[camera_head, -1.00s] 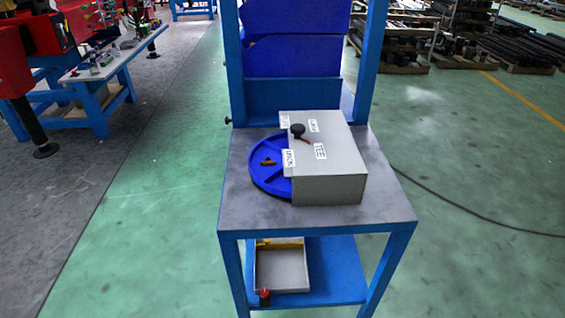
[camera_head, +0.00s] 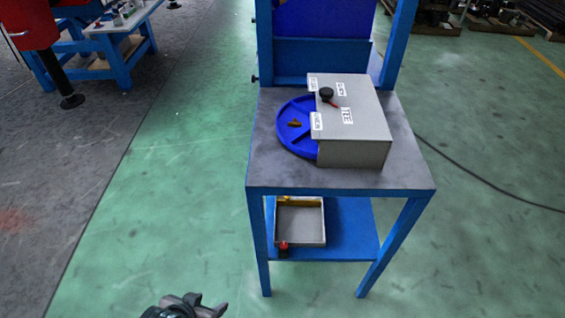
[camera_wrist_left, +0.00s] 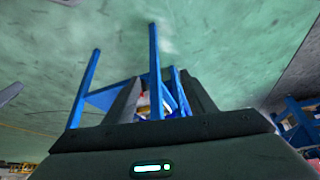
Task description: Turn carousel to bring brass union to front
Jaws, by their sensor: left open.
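The blue carousel (camera_head: 287,128) lies on the grey tabletop (camera_head: 270,176) of the blue stand in the head view. Its right part is hidden under a grey box cover (camera_head: 354,154) with white labels and a black knob (camera_head: 326,94) on top. A small brass-brown part (camera_head: 295,123) sits in the exposed section; I cannot tell if it is the brass union. My left gripper (camera_head: 205,305) is open and empty at the bottom edge, well short of the stand. In the left wrist view its fingers (camera_wrist_left: 160,95) frame part of the blue stand. My right gripper is not in view.
A shelf below the tabletop holds a grey tray (camera_head: 300,222) and a red item (camera_head: 283,248). Blue uprights and a blue panel (camera_head: 320,62) rise behind the cover. A cable (camera_head: 480,175) runs along the floor on the right.

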